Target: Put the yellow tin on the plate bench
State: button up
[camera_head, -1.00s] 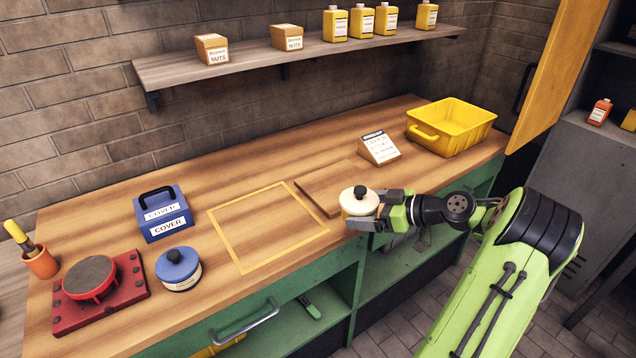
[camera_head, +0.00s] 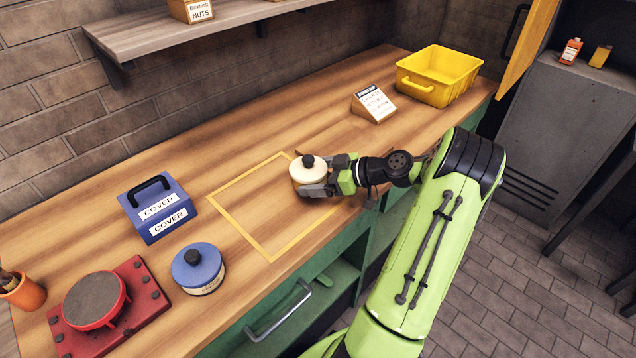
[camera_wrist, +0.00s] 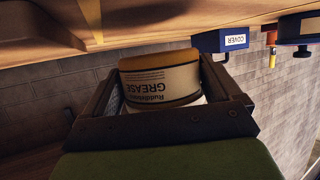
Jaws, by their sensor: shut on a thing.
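A pale yellow tin (camera_head: 307,174) with a black knob on its lid is upright in my gripper (camera_head: 316,188). My gripper is shut around its sides. In the wrist view the tin (camera_wrist: 160,82) appears upside down between the two fingers, with a GREASE label. The wooden bench top (camera_head: 240,150) with a green front lies below it. In the head view the tin overlaps the right part of a yellow square outline (camera_head: 238,232) on that bench. I cannot tell its exact height above the wood.
A blue-lidded tin (camera_head: 198,270), a blue COVER box (camera_head: 155,208) and a red fixture (camera_head: 100,308) stand left of the outline. A sign block (camera_head: 373,104) and a yellow bin (camera_head: 438,76) stand at the back right. The outlined square is otherwise clear.

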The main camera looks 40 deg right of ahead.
jog(key=shift+f+b, duration=0.35)
jog(key=shift+f, duration=1.35)
jog(key=shift+f, duration=0.1)
jog(key=o, duration=1.8)
jog(key=shift+c, duration=0.2)
